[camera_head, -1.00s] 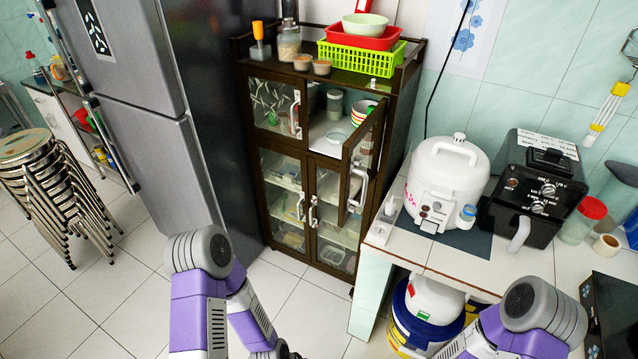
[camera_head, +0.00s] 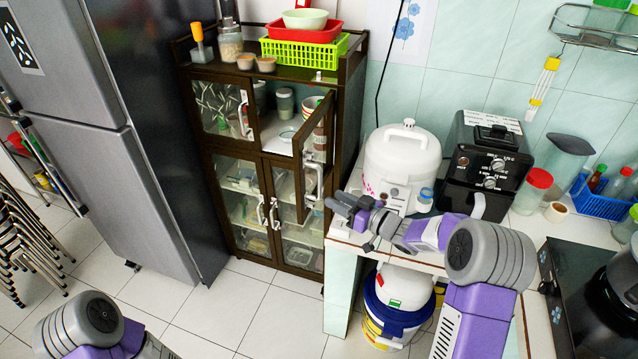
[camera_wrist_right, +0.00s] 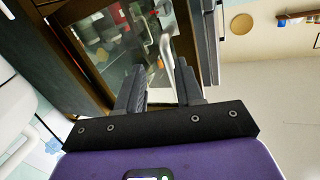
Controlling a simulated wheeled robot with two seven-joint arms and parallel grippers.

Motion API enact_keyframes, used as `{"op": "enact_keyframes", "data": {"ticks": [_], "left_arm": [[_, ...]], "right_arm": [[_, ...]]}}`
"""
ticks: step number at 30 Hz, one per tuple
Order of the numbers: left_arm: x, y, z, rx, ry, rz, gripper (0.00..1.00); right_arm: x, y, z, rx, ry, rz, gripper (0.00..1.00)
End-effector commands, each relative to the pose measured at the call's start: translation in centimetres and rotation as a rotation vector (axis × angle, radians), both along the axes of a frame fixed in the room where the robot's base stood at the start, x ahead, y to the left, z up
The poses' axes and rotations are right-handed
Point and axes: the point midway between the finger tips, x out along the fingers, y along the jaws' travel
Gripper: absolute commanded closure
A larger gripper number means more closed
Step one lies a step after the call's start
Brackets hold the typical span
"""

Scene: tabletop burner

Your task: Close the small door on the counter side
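The small upper cabinet door (camera_head: 299,172) on the counter side stands open, swung out from the dark wooden cabinet (camera_head: 345,110). It has a dark frame, a glass pane and a pale handle (camera_head: 321,150). My right gripper (camera_head: 338,203) is just right of the door's lower part, above the counter corner; whether it touches the door is unclear. In the right wrist view its two fingers (camera_wrist_right: 160,85) are apart with nothing between them. A pale handle (camera_wrist_right: 168,50) and glass show beyond the fingertips. My left gripper is out of view; only part of that arm shows.
A white rice cooker (camera_head: 402,160) and a black air fryer (camera_head: 484,165) stand on the counter (camera_head: 345,232), close to my right arm. The fridge (camera_head: 150,180) is left of the cabinet. Baskets and jars sit on the cabinet top. Floor before the cabinet is clear.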

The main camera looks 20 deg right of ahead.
Motion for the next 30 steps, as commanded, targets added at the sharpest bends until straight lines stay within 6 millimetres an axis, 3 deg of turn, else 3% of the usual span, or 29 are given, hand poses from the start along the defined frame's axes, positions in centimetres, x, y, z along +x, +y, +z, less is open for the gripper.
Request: {"op": "enact_keyframes", "data": {"ticks": [1, 3, 6, 11, 21, 30], "left_arm": [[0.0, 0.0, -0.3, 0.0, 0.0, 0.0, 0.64], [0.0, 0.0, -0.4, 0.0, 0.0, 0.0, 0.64], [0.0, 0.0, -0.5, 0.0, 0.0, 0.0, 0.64], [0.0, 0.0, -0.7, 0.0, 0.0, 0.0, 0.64], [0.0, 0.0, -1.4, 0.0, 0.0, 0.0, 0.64], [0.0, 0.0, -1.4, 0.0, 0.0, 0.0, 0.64]], "right_arm": [[-0.2, -0.5, 1.8, -0.023, -0.05, 0.04, 0.64], [-0.6, -0.8, 3.6, -0.046, -0.09, 0.087, 0.64], [-0.9, -0.9, 4.8, -0.066, -0.117, 0.128, 0.64], [0.0, 0.2, 5.1, -0.073, -0.123, 0.147, 0.64], [3.6, 3.6, 5.0, -0.073, -0.122, 0.142, 0.64], [4.4, 4.3, 5.1, -0.073, -0.121, 0.14, 0.64]]}}
